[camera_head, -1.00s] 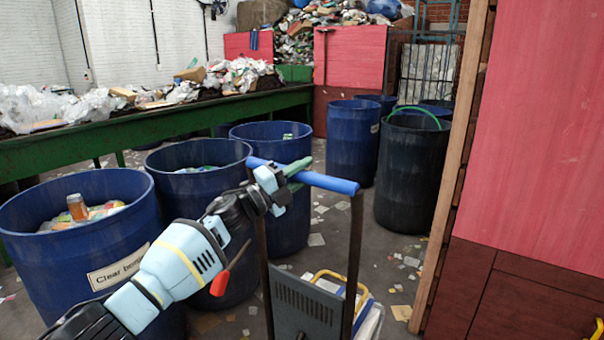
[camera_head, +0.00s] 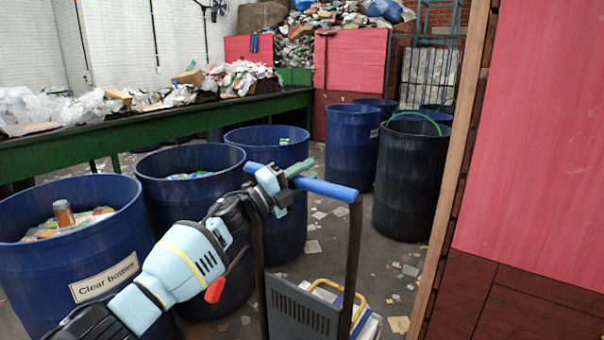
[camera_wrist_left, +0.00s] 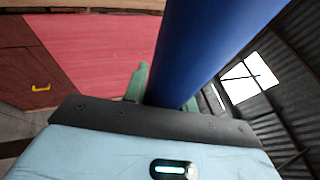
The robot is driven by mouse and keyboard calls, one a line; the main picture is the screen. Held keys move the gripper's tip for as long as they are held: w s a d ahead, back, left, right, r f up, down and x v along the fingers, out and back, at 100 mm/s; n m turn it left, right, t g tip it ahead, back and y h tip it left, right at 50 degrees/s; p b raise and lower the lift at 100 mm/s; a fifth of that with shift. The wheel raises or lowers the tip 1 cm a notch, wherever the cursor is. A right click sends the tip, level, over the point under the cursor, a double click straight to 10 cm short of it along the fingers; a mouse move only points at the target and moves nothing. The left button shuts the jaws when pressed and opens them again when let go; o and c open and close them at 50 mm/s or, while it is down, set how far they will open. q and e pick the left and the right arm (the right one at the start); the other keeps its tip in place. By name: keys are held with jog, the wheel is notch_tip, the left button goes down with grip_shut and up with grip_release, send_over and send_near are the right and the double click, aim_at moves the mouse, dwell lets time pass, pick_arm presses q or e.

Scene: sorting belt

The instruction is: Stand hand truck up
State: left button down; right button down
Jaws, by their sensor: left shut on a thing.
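The hand truck (camera_head: 304,312) stands in the lower middle of the head view, with dark side rails, a grey plate and a blue handle bar (camera_head: 328,188) across its top. Its lower end is out of frame, and I cannot tell its exact tilt. My left gripper (camera_head: 280,176) is shut on the left part of the blue handle bar. In the left wrist view the blue bar (camera_wrist_left: 205,50) runs up from between the fingers. My right gripper is in neither view.
Blue bins (camera_head: 75,255) stand left of and behind the hand truck, one labelled "Clear bottles". A dark bin (camera_head: 411,185) stands behind right. A red panelled wall (camera_head: 535,140) is close on the right. Something with a yellow handle (camera_head: 338,290) lies behind the hand truck. Litter dots the floor.

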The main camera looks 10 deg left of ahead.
pick_arm(q)
jog(key=shift+w+d+f, duration=0.1)
jog(key=shift+d+f, duration=0.15)
jog(key=shift+f, duration=0.8)
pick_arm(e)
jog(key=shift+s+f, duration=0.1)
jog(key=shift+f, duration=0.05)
pick_arm(q)
jog(key=c, duration=1.5)
grip_release()
jog(key=o, duration=0.3)
jog(key=shift+w, duration=0.1)
jog(key=shift+o, duration=0.4)
jog(key=shift+d, duration=0.1)
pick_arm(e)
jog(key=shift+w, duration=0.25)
pick_arm(q)
jog(key=shift+r, duration=0.1)
jog(key=v, duration=0.8)
jog(key=shift+a+r, duration=0.25)
jog(key=shift+r, duration=0.05)
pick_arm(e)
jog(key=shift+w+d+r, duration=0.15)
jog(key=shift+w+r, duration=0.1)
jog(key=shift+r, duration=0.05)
